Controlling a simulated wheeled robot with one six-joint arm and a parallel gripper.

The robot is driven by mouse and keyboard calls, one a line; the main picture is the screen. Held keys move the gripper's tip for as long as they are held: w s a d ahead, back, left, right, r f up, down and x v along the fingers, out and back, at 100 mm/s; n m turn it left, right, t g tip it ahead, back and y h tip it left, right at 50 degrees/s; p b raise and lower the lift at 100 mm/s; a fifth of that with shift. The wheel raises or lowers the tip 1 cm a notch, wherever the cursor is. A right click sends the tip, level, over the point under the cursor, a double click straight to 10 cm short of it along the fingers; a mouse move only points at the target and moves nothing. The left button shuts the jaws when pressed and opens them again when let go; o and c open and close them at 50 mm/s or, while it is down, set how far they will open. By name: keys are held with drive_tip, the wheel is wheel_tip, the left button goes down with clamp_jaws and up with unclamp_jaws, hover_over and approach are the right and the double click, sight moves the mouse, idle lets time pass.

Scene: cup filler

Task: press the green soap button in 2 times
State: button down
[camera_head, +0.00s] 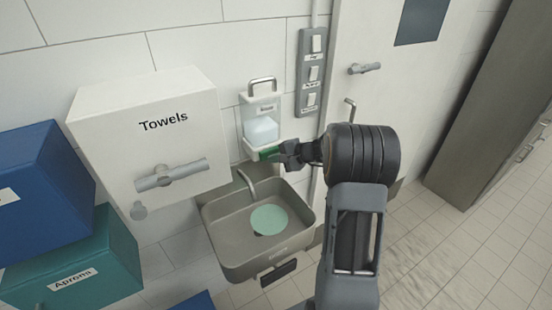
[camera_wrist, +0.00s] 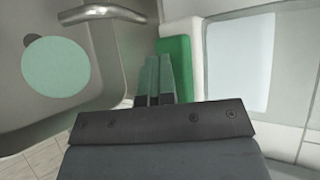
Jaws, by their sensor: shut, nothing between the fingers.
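The soap dispenser (camera_head: 262,120) hangs on the tiled wall above the sink, with pale liquid in its clear tank. Its green soap button (camera_head: 268,154) is at the bottom front, partly hidden by my gripper. The green button (camera_wrist: 174,52) also shows in the wrist view, just beyond my fingertips. My gripper (camera_head: 285,153) is shut and empty, its fingertips at the button. In the wrist view the fingers (camera_wrist: 154,62) overlap the button's lower left edge; I cannot tell whether they touch it or how far it is pressed.
A grey sink (camera_head: 222,232) with a curved tap (camera_head: 246,182) and a pale green disc (camera_head: 269,220) lies below. A white Towels box (camera_head: 150,110) is at left. A switch panel (camera_head: 311,75) and a door handle (camera_head: 365,68) are at right.

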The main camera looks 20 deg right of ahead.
drive_tip(key=shift+s+d+f+b, duration=0.1)
drive_tip(key=shift+s+b, duration=0.2)
drive_tip(key=shift+s, duration=0.55)
drive_tip(key=shift+s+d+r+b, duration=0.15)
drive_tip(key=shift+s+b, duration=0.1)
drive_tip(key=shift+s, duration=0.55)
drive_tip(key=shift+s+d+f+b, duration=0.15)
drive_tip(key=shift+s+b, duration=0.15)
drive_tip(key=shift+s, duration=0.55)
drive_tip(key=shift+a, duration=0.1)
drive_tip(key=s+a+f+n+g+h, duration=0.35)
drive_tip(key=s+g, duration=0.25)
drive_tip(key=s, duration=0.5)
drive_tip(key=s+a+r+n+t+h, duration=0.1)
drive_tip(key=s+a+r+n+h, duration=0.5)
drive_tip(key=s+a+r+n, duration=0.1)
drive_tip(key=shift+s+n+t, duration=0.3)
drive_tip(key=shift+s+n, duration=0.55)
drive_tip(key=shift+s, duration=0.1)
